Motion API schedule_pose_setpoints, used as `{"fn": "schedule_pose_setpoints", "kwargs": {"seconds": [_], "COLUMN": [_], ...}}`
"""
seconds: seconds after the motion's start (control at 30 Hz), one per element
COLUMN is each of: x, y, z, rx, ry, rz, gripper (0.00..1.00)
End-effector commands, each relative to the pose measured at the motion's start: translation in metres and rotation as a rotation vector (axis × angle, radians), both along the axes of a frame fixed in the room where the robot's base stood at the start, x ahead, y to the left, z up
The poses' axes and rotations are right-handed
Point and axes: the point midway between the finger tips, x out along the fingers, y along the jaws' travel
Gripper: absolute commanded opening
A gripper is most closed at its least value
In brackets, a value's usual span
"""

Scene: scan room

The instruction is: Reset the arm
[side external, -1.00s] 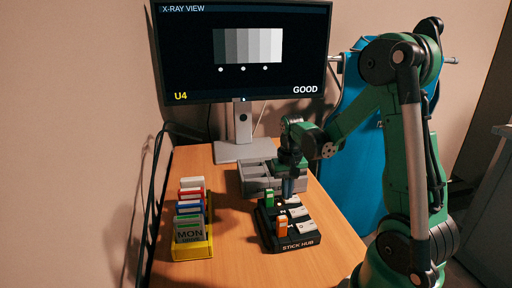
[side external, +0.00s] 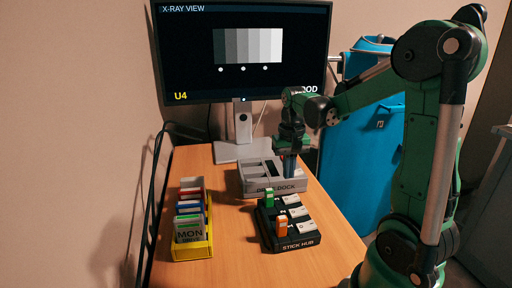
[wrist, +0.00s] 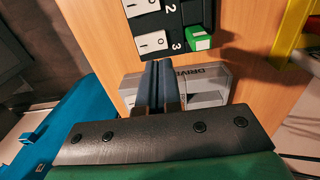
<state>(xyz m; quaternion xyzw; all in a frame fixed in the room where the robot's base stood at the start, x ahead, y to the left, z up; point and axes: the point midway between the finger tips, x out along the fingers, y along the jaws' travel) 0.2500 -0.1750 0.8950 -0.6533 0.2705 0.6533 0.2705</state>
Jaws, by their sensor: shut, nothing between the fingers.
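My gripper (side external: 290,167) is shut and empty, pointing down in front of the grey drive dock (side external: 262,188) in the side external view. In the wrist view my gripper's two dark fingers (wrist: 157,75) lie together, with the drive dock (wrist: 204,78) beyond and partly hidden by them. My green arm is raised on the right, its elbow high. The black stick hub (side external: 290,244) stands nearer the camera, below my gripper in the picture. It holds a green stick (side external: 269,197) and an orange stick (side external: 281,226).
A yellow tray (side external: 194,252) with several upright cards stands at the table's left. A monitor (side external: 242,50) stands behind, showing an X-ray view with "U4". A blue bin (side external: 357,150) stands right of the wooden table. The table's front (side external: 235,270) is clear.

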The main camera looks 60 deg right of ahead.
Motion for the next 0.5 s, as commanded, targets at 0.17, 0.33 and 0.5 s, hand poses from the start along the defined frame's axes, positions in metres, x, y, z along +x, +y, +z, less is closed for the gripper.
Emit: {"fn": "schedule_pose_setpoints", "kwargs": {"seconds": [0.17,0.33,0.5], "x": [-0.0002,-0.0003,0.0008], "y": [0.0002,0.0001,0.0035], "z": [0.0088,0.0092,0.0104], "rx": [0.000,0.000,-0.006], "ry": [0.000,0.000,-0.008], "rz": [0.000,0.000,0.014], "gripper": [0.00,0.00,0.00]}}
